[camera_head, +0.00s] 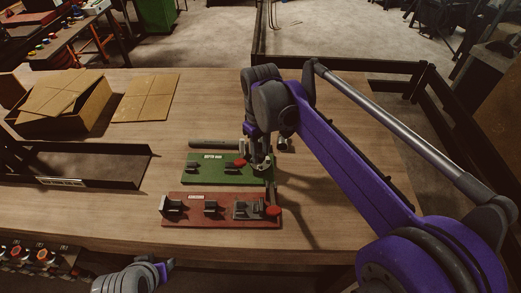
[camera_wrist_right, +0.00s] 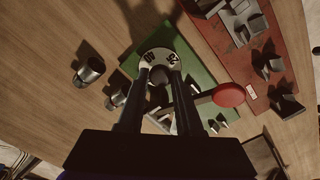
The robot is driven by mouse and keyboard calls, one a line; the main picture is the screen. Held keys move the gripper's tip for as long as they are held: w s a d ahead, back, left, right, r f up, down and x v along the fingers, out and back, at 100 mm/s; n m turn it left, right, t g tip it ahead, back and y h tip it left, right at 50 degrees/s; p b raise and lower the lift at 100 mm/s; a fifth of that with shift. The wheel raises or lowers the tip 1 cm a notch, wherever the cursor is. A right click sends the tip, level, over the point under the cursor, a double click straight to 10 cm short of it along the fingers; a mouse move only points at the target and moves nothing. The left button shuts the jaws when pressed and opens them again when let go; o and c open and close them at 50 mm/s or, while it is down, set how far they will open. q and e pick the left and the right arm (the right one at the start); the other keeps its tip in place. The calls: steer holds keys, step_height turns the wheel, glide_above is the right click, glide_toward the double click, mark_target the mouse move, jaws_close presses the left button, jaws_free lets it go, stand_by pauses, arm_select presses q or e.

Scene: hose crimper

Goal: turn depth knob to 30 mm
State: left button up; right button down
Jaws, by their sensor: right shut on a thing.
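The depth knob shows in the wrist view as a pale round dial (camera_wrist_right: 158,58) with dark numbers on its face. The numbers are tilted and partly covered by my fingers, so I cannot read the setting with certainty. The dial sits at the end of the green fixture board (camera_head: 203,178), which also shows in the wrist view (camera_wrist_right: 202,75). My right gripper (camera_head: 261,162) points down at the right end of this board, its fingers shut on the knob (camera_wrist_right: 160,75). My left gripper (camera_head: 168,266) shows only partly at the bottom left, away from the boards.
A red-topped lever (camera_wrist_right: 229,94) stands close beside my right fingers. A red fixture board (camera_head: 190,221) lies in front of the green one. A grey cylinder (camera_head: 212,144) lies behind it. An open cardboard box (camera_head: 95,112) and a dark tray (camera_head: 138,183) are at the left.

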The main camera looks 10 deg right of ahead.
mark_target(261, 156)
stand_by(0.3)
steer(key=c, duration=0.6)
jaws_free()
steer(key=shift+r, duration=0.1)
step_height(261, 156, up, 11)
steer(key=shift+f+p, duration=0.2)
steer(key=shift+p, duration=0.25)
steer(key=shift+f, duration=0.1)
